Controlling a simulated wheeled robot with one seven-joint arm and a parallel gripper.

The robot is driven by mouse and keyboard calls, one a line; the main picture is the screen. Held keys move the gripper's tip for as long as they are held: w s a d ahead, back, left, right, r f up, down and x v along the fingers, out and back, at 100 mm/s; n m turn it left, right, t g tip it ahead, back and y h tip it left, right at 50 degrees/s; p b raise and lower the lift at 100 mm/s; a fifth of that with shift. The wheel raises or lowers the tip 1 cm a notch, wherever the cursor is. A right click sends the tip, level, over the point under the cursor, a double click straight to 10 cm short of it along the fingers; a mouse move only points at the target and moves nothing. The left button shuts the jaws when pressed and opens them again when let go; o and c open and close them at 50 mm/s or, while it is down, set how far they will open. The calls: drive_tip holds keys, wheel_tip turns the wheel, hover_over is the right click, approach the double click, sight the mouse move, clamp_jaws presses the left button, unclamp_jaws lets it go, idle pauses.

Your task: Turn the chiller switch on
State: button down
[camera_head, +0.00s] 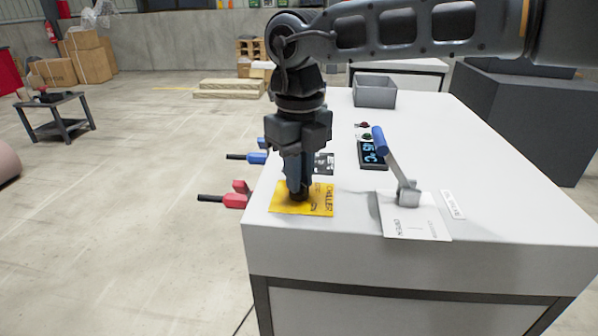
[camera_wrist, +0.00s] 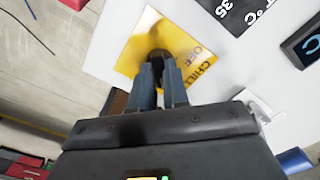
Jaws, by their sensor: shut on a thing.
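The chiller switch is a dark knob (camera_wrist: 158,57) on a yellow plate (camera_head: 320,200) at the near left corner of the white bench. The plate reads "CHILLER", and "OFF" shows on it in the wrist view. My gripper (camera_head: 297,190) points straight down over the plate. In the wrist view its two fingertips (camera_wrist: 160,72) are shut on the knob, one on each side. The fingers cover much of the knob, so I cannot tell its exact angle.
A blue-handled lever (camera_head: 395,165) on a white plate stands tilted to the right of my gripper. A dark display (camera_head: 372,155) and a grey bin (camera_head: 375,92) sit farther back. Red (camera_head: 238,196) and blue (camera_head: 258,157) valve handles stick out from the bench's left side.

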idle(0.4)
drive_tip(key=c, duration=1.1)
unclamp_jaws()
drive_tip(key=shift+r, duration=3.9)
